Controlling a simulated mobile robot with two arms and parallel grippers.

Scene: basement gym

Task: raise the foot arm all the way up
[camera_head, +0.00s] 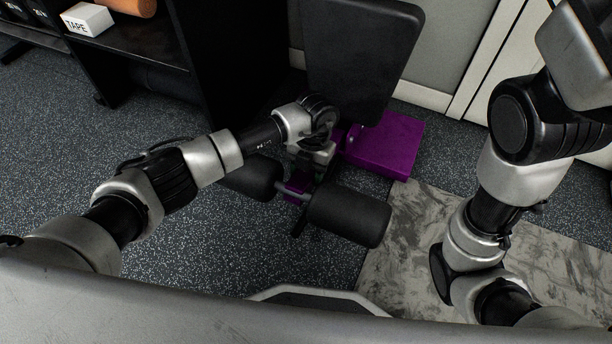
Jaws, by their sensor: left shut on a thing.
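The foot arm (296,186) is a purple bar carrying two black foam rollers. The near roller (349,215) is in plain view, and the other roller (254,177) is partly covered by my left arm. My left gripper (307,168) is at the foot arm, just above and between the rollers. It is shut on the foot arm, though its fingertips are mostly hidden by the wrist. My right arm hangs at the right of the view, and its gripper cannot be made out.
The bench's black pad (359,55) rises behind my left gripper, beside a purple base block (387,144). A black shelf (135,45) with a white tape box (87,20) stands at the upper left. Grey marbled mat (400,262) lies at the lower right.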

